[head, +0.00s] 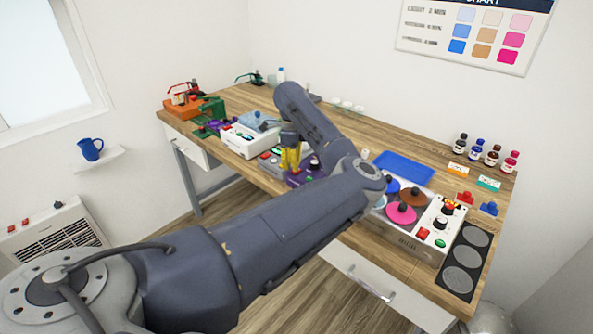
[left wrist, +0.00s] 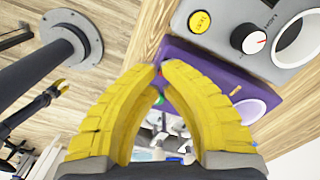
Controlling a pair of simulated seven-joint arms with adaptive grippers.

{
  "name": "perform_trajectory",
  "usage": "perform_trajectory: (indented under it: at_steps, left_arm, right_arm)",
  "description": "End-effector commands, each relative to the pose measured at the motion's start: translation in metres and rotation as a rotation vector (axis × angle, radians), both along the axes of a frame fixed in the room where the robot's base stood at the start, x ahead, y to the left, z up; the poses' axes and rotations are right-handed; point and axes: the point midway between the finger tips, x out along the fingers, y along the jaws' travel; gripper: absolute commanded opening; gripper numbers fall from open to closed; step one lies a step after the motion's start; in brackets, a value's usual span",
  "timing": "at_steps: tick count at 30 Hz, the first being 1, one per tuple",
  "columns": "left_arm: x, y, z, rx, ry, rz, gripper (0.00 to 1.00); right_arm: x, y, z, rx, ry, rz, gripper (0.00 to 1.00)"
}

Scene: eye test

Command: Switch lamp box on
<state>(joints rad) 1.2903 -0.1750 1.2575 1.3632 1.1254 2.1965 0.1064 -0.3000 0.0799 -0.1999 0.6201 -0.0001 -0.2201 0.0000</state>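Several control boxes stand on the table, and I cannot tell by any label which is the lamp box. My left gripper (head: 290,158) points down at a purple box (head: 302,178) beside a grey box (head: 268,160). In the left wrist view the purple box (left wrist: 200,62) has a white ring and small red and green spots by the fingertips; whether they touch it is unclear. The yellow fingertips (left wrist: 159,69) are together with nothing held. The grey box (left wrist: 262,48) carries a yellow button and a black knob.
A white box (head: 246,140) and orange and green devices stand to the left. To the right are a blue mat (head: 405,167), coloured discs (head: 401,213), a white switch panel (head: 436,228) and a dark tray (head: 464,265). Small bottles (head: 476,150) stand at the back right.

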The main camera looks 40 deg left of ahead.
Motion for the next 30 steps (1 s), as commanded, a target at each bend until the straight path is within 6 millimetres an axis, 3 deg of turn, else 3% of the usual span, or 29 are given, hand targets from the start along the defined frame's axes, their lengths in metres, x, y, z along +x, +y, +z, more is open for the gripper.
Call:
perform_trajectory:
  at_steps: [18,30]
  left_arm:
    - [0.0,0.0,0.039,-0.001,-0.001,0.0,0.0]
    - [0.0,0.0,0.041,-0.001,-0.001,0.0,0.03]
  right_arm:
    - [0.0,0.0,0.0,0.0,0.0,0.0,0.44]
    - [0.0,0.0,0.0,0.0,0.0,0.0,0.44]
